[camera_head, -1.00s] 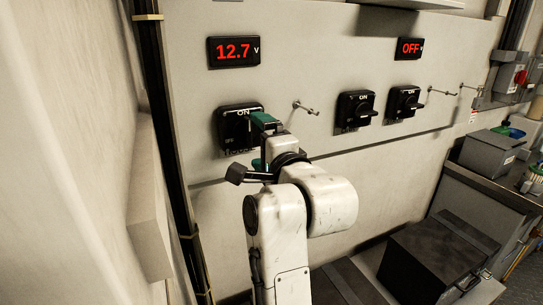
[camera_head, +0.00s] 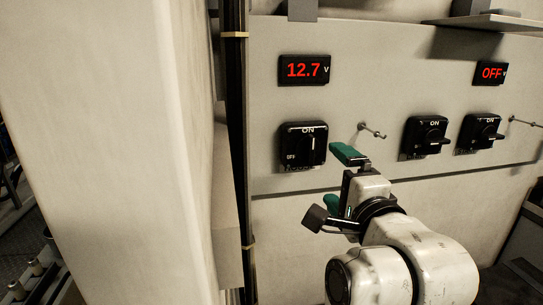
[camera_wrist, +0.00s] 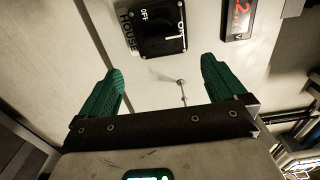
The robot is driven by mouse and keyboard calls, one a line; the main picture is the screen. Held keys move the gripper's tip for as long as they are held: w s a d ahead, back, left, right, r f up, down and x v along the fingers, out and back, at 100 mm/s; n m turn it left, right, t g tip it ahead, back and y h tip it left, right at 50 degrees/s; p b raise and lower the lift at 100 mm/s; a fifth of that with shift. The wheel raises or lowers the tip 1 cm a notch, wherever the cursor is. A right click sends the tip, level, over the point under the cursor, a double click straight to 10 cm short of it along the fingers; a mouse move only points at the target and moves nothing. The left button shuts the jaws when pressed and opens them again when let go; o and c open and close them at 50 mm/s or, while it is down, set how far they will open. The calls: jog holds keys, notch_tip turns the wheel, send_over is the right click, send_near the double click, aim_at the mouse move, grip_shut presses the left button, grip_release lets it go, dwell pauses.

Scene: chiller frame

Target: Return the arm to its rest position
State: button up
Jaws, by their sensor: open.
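My gripper (camera_head: 341,179) has two green fingers, spread apart with nothing between them. In the head view it is in front of the panel, right of and below the left rotary switch (camera_head: 303,146), and apart from it. The wrist view shows both green fingers (camera_wrist: 160,72) wide open, with the black switch (camera_wrist: 158,32) beyond their tips. The switch's white mark stands upright towards ON in the head view. My white arm reaches in from the lower right and is bent.
A red display (camera_head: 304,70) above the switch reads 12.7 V; another display (camera_head: 491,72) reads OFF. Two more black switches (camera_head: 426,137) (camera_head: 480,132) and thin metal pegs (camera_head: 372,130) stick out at right. A pale wall (camera_head: 110,150) and dark vertical conduit (camera_head: 236,150) stand close at left.

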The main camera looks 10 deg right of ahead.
jog(key=s+d+f+n+g, duration=0.2)
jog(key=s+f+n+g, duration=0.1)
jog(key=f, duration=0.5)
jog(key=s+d+f+n+g+p, duration=0.1)
jog(key=s+d+f+n+g, duration=0.2)
jog(key=f, duration=0.5)
jog(key=s+d+f+n+g, duration=0.2)
jog(key=s+f+n, duration=0.2)
jog(key=f, duration=0.5)
jog(key=s+f+n+g, duration=0.4)
jog(key=s+f, duration=0.4)
jog(key=s, duration=0.4)
jog(key=s+f+n+g+p, duration=0.1)
jog(key=s+f+n+g, duration=0.3)
jog(key=s+f, duration=0.5)
jog(key=s+g, duration=0.1)
jog(key=s, duration=0.2)
jog(key=shift+s, duration=0.2)
